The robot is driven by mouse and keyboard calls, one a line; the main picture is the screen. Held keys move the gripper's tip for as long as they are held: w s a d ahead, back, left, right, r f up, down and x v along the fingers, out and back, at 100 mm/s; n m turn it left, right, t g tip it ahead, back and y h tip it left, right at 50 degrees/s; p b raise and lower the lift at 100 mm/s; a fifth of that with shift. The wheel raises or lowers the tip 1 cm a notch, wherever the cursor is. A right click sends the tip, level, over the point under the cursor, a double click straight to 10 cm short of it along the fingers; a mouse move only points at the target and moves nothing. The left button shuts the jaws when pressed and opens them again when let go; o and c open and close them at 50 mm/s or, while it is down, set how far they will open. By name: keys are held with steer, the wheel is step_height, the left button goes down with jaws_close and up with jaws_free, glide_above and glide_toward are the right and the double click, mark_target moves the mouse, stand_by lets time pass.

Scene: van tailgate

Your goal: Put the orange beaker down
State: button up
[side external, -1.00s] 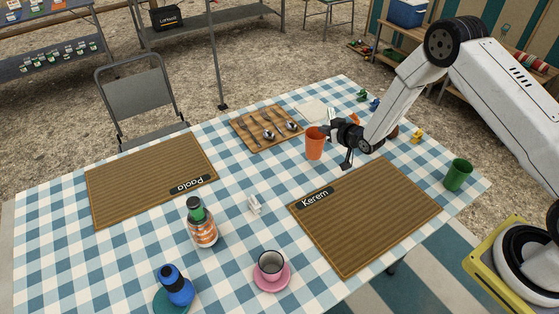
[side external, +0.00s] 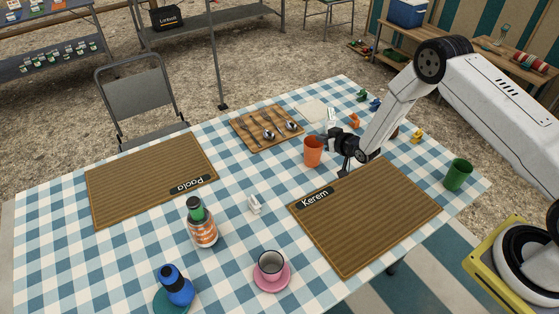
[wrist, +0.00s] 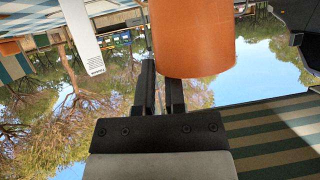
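The orange beaker (side external: 313,152) is roughly upright beyond the Kerem placemat (side external: 365,220), near the wooden cutlery board. My gripper (side external: 329,143) is at its right side, by the rim. In the wrist view the orange beaker (wrist: 195,40) fills the top middle. My gripper's fingers (wrist: 159,80) are close together at its rim edge. One finger shows beside the wall and the other's tip is hidden behind it, so the gripper looks shut on the wall. I cannot tell whether the base touches the tablecloth.
The wooden board (side external: 266,127) with cutlery lies behind left. A white carton (side external: 331,117) and small coloured figures stand behind. A green beaker (side external: 458,174) stands right. Checked cloth around the orange beaker is clear.

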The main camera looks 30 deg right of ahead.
steer(key=shift+o, duration=1.3)
steer(key=shift+r, duration=0.15)
steer(key=a+v, duration=0.1)
steer(key=v, duration=1.1)
steer(key=shift+d, duration=0.45)
steer(key=shift+r, duration=0.1)
